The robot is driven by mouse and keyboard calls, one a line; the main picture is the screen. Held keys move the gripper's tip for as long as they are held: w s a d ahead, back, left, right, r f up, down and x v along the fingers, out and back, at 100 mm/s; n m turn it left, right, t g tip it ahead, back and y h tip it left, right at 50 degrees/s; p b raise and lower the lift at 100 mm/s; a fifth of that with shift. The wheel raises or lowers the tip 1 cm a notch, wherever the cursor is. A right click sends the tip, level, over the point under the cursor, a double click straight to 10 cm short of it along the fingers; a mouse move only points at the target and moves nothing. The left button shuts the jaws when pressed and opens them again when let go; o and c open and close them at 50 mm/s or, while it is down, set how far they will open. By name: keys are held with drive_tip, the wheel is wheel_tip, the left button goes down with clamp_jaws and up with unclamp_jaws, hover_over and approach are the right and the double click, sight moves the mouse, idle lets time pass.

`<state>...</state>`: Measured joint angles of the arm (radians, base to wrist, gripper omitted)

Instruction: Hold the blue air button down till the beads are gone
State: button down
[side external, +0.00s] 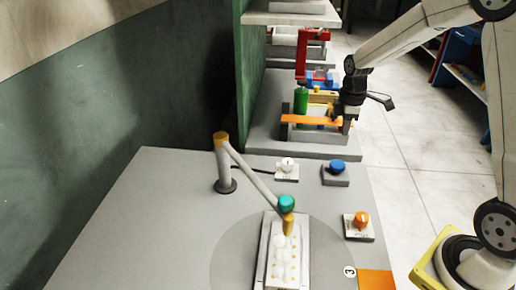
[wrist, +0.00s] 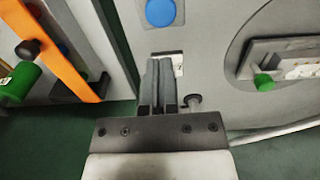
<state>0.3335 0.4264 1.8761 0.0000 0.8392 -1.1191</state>
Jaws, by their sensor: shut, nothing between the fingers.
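The blue button (side external: 337,166) sits on a small grey block on the grey table. It also shows at the top of the wrist view (wrist: 160,12). My gripper (side external: 347,124) appears above and behind the blue button in the side view. In the wrist view its fingers (wrist: 158,66) are together and empty, pointing at a small pale plate beside the blue button. I cannot tell their height. A pale mould (side external: 262,262) lies on the round plate, with white lumps and small yellowish specks on it. Which of these are beads is unclear.
A white button (side external: 287,164) and an orange button (side external: 361,220) flank the blue one. A jointed nozzle arm (side external: 250,171) reaches over the mould. Another press with an orange bar (side external: 308,120) and green cylinder (side external: 300,108) stands behind. A green wall is left.

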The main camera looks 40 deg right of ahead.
sight(338, 164)
wheel_tip(338, 164, down, 11)
drive_tip(key=shift+r, duration=0.2)
idle(0.3)
drive_tip(key=shift+f, duration=1)
drive_tip(key=shift+s, duration=0.15)
idle(1.5)
wheel_tip(338, 164, up, 14)
drive_tip(key=shift+r, duration=0.25)
idle(0.8)
